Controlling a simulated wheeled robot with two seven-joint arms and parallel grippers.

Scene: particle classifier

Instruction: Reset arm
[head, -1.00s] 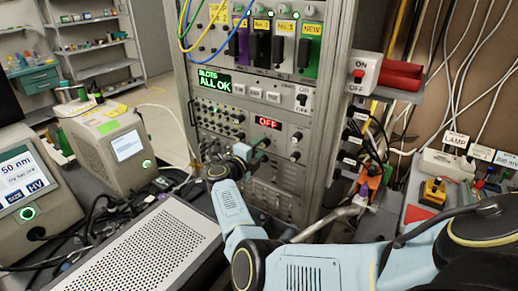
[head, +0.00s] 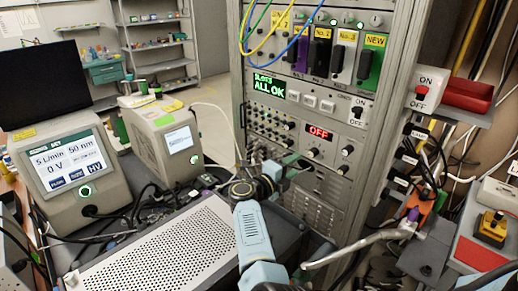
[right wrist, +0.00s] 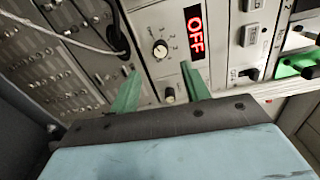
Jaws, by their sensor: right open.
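My right arm (head: 253,228) is light blue and reaches up from the bottom of the head view. My right gripper (head: 293,164) is in front of the rack's lower panels. In the right wrist view its two green fingers (right wrist: 159,82) are spread apart with nothing between them. Behind them are a knob (right wrist: 160,49) and a red lit OFF display (right wrist: 194,19). The display also shows in the head view (head: 319,132). I cannot tell whether the fingers touch the panel. My left gripper is not in view.
The rack (head: 372,60) shows ALL OK (head: 269,87) and has several slot modules. A perforated metal box (head: 165,250) lies beside my right arm. Two instruments (head: 70,170) (head: 163,140) stand at left. A red tray (head: 466,95) and an ON/OFF switch box (head: 427,88) are at right.

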